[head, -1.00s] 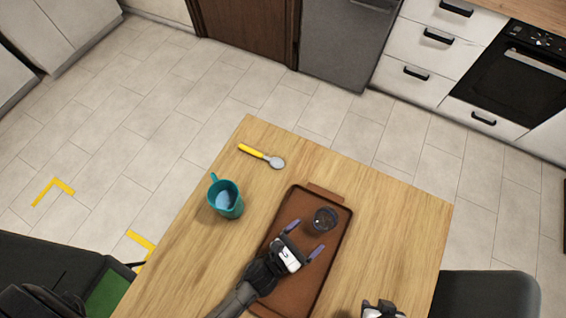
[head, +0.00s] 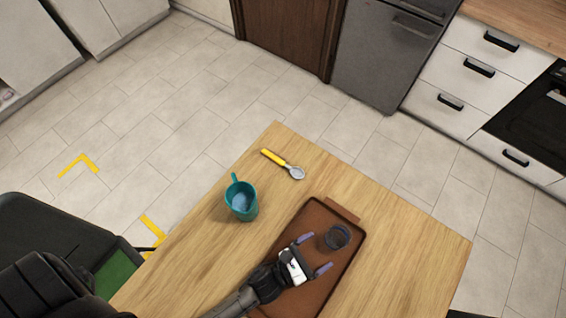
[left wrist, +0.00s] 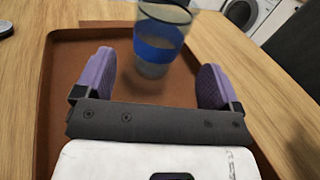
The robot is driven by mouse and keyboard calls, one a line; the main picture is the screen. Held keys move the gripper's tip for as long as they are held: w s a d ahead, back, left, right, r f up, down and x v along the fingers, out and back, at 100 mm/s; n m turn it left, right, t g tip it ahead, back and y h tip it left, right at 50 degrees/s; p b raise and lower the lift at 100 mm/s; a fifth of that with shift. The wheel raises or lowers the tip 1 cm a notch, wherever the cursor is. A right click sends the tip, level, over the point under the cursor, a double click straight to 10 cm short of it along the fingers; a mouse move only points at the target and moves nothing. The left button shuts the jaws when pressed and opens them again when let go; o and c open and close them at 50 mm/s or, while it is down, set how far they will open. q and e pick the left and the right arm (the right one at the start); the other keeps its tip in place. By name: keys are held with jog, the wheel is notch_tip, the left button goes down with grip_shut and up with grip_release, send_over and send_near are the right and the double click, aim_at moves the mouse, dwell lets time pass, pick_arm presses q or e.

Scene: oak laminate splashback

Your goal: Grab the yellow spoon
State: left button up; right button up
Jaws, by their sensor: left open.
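The spoon (head: 283,164) has a yellow handle and a metal bowl. It lies flat on the wooden table near the far corner in the head view. My left gripper (head: 315,255) is open over the brown tray (head: 318,212), nearer to me than the spoon and to its right. In the left wrist view the open purple fingers (left wrist: 157,80) are apart with nothing gripped. A clear glass with a blue band (left wrist: 157,45) stands just beyond them. The spoon is not clearly seen in the wrist view. My right gripper is out of view.
The glass also shows on the tray in the head view (head: 337,237). A teal mug (head: 242,200) stands left of the tray, between the spoon and the left table edge. Bare table (head: 230,255) lies between mug and tray. Dark chairs flank the table.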

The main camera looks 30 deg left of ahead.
pick_arm(q)
jog(key=shift+c, duration=0.4)
jog(key=c, duration=0.6)
jog(key=shift+r, duration=0.1)
